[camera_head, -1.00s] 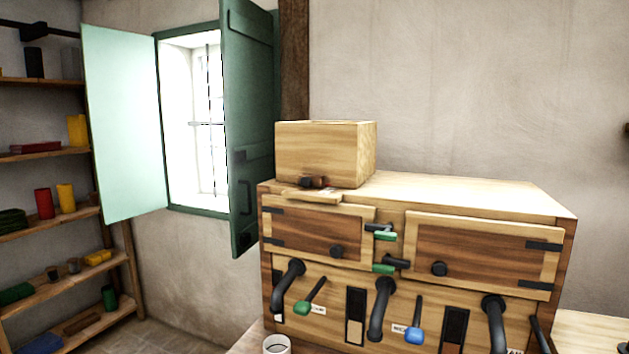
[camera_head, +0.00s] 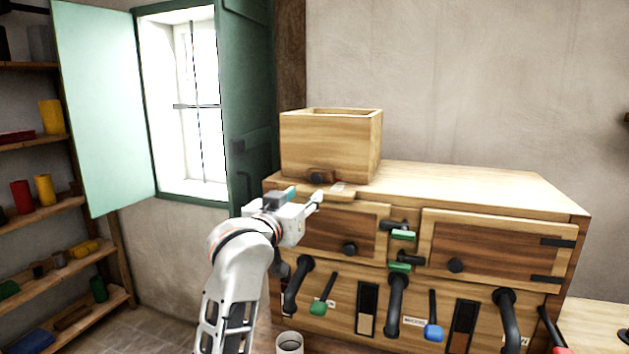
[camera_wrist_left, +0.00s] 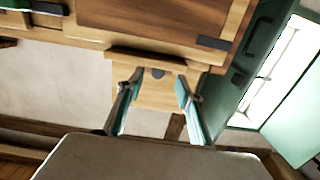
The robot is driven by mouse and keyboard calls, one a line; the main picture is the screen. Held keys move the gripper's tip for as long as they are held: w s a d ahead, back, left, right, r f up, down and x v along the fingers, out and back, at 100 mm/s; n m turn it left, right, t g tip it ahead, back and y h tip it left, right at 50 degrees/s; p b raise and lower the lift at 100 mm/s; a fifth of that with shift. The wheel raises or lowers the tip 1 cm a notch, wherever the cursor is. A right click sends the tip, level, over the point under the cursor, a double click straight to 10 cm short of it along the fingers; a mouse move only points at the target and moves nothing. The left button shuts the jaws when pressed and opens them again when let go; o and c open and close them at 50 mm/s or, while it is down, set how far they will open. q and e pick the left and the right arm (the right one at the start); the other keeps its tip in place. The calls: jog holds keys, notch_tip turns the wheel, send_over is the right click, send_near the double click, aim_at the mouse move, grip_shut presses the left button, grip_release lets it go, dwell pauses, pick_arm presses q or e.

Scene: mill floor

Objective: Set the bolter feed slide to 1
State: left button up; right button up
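The wooden hopper box (camera_head: 330,142) stands on the left end of the wooden cabinet top. A dark round knob (camera_head: 317,177) sits low on its front, above a thin pale wooden plate (camera_head: 341,188) with a small label I cannot read. My left gripper (camera_head: 304,197) is in front of the cabinet's upper left corner, just below and in front of the knob. In the left wrist view, my left gripper (camera_wrist_left: 157,90) is open and empty, its teal-lined fingers apart. The knob (camera_wrist_left: 157,73) shows between and beyond them. No contact is visible. My right gripper is out of view.
The green shutter (camera_head: 247,110) of the open window is close to the left of the hopper. The cabinet front has black curved pipes (camera_head: 397,305), a green lever (camera_head: 322,300) and a blue lever (camera_head: 433,325). A white cup (camera_head: 289,342) stands in front. The cabinet top is clear at right.

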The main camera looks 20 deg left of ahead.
aim_at(315, 178)
pick_arm(q)
jog(key=w, duration=0.2)
jog(key=w+r, duration=0.1)
jog(key=w, duration=0.2)
jog(key=w+r, duration=0.1)
jog(key=w, duration=0.2)
jog(key=shift+d+p, duration=0.15)
jog(key=shift+p, duration=0.25)
jog(key=shift+f, duration=0.1)
grip_shut()
